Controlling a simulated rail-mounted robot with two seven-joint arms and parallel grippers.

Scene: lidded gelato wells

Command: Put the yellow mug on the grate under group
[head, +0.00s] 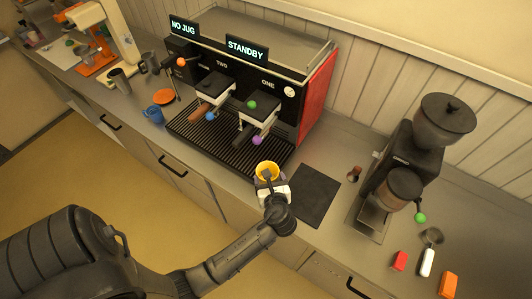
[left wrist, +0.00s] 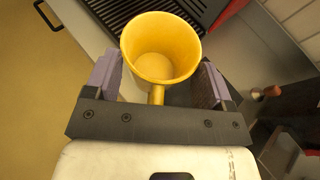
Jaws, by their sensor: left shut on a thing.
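The yellow mug (head: 267,171) is upright and empty inside. My left gripper (head: 269,181) is shut on it, at the front right corner of the espresso machine. In the left wrist view the mug (left wrist: 160,48) sits between the two fingers (left wrist: 158,88), with its handle toward the gripper. The black slatted grate (head: 215,138) lies under the machine's two groups, marked TWO and ONE. The mug is in front of the grate's right end; its exact height over the counter cannot be told. The grate also shows in the left wrist view (left wrist: 125,12). My right gripper is not in view.
The espresso machine (head: 318,95) has portafilters with coloured knobs jutting over the grate. A blue mug (head: 153,114) and an orange saucer (head: 164,97) stand left of the grate. A dark mat (head: 314,194) lies at right, before the grinder (head: 400,160).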

